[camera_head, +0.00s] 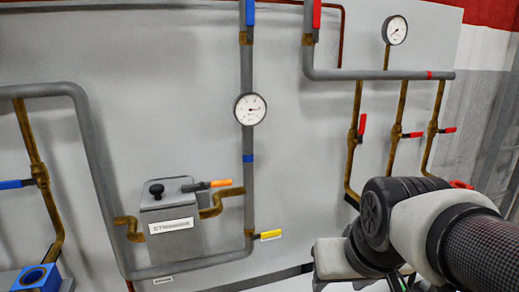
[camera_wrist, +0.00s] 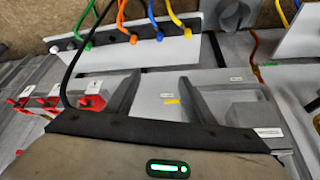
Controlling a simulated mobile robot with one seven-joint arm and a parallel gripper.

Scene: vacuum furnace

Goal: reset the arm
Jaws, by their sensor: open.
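My gripper (camera_wrist: 160,78) shows in the wrist view with its two dark fingers spread apart and nothing between them. Beyond the fingers is a pale panel with a small yellow tag (camera_wrist: 171,101). I cannot tell whether the fingers touch anything. In the head view my arm enters at the lower right, in front of the pipe wall, and bends toward the bottom edge. The gripper itself is not clearly visible there.
The head view shows a grey wall panel with pipes, a gauge (camera_head: 250,109), a second gauge (camera_head: 395,30), a grey strainer box (camera_head: 171,222) and red-handled valves (camera_head: 412,135) near my arm.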

